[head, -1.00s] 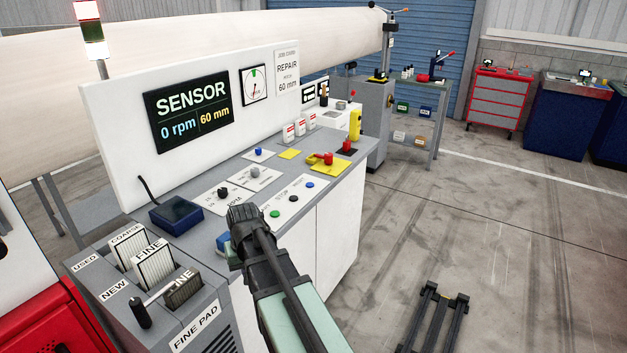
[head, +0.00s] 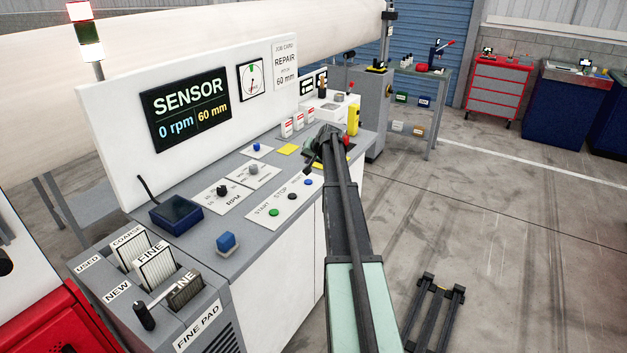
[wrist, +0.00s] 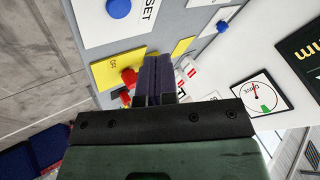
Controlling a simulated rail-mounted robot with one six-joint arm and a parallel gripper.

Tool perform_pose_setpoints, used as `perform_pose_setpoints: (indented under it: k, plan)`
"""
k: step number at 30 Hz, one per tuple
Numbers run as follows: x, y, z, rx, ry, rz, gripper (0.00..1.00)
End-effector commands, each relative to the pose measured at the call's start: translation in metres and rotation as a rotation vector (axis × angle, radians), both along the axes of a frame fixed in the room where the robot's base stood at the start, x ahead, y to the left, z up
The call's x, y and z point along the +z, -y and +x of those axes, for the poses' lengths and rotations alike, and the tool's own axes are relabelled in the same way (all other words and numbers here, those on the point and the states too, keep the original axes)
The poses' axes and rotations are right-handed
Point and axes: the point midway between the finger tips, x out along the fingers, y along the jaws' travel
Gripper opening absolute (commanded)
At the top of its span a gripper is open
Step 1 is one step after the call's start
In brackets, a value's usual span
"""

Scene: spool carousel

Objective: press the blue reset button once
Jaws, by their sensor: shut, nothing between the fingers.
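The blue reset button (head: 308,182) is a small round button at the right end of the white START/STOP plate, just left of my arm in the head view. In the wrist view the blue button (wrist: 118,8) sits at the top edge, beside lettering reading "SET". My gripper (head: 310,162) is over the console beyond the button in the head view, partly hidden by my arm. In the wrist view the gripper (wrist: 172,62) has its fingers together and empty, over the yellow plate with the red switch, apart from the blue button.
A green button (head: 274,212) and a black button (head: 292,196) share the plate. Another blue knob (head: 256,147) sits farther back. A blue block (head: 227,243) is at the console's front left. Upright white-and-red pieces (head: 298,121) and a yellow item (head: 353,121) stand near my gripper.

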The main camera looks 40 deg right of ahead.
Motion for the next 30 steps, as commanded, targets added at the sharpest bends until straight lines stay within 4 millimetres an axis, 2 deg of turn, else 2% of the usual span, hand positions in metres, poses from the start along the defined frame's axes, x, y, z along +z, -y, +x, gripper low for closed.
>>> perform_pose_setpoints:
  k: [1,4,17,23,30]
  plan:
    - [0.002,0.007,0.013,-0.011,0.027,0.000,0.00]
    - [0.009,0.014,0.024,-0.037,0.080,-0.001,0.00]
    - [0.010,0.015,0.026,-0.056,0.111,-0.010,0.00]
    - [-0.007,0.015,0.026,-0.055,0.110,-0.011,0.00]
    - [-0.043,0.015,0.026,-0.055,0.109,-0.011,0.00]
